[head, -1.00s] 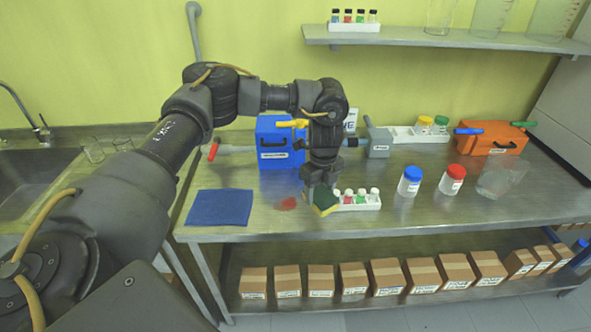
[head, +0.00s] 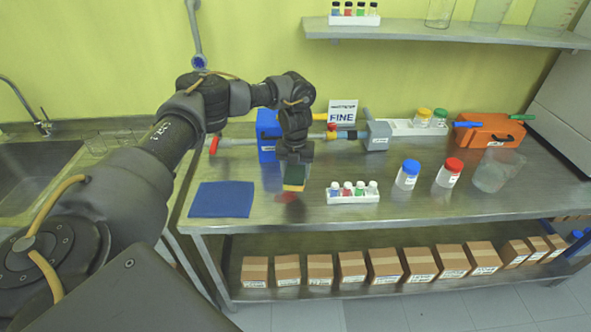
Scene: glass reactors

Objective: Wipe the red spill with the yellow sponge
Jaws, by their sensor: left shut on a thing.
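The yellow sponge (head: 293,187), with a dark green side, is in my left gripper (head: 294,173). The gripper is shut on it and points down. The red spill (head: 287,197) lies on the metal bench, just below and a little left of the sponge in the picture. The sponge partly covers the view of it, and I cannot tell whether they touch. The right gripper is not in view.
A blue cloth (head: 222,199) lies left of the spill. A white rack with small vials (head: 352,193) stands close on the right. Blue-capped (head: 408,175) and red-capped (head: 449,172) jars stand further right. A blue box (head: 268,136) is behind my arm.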

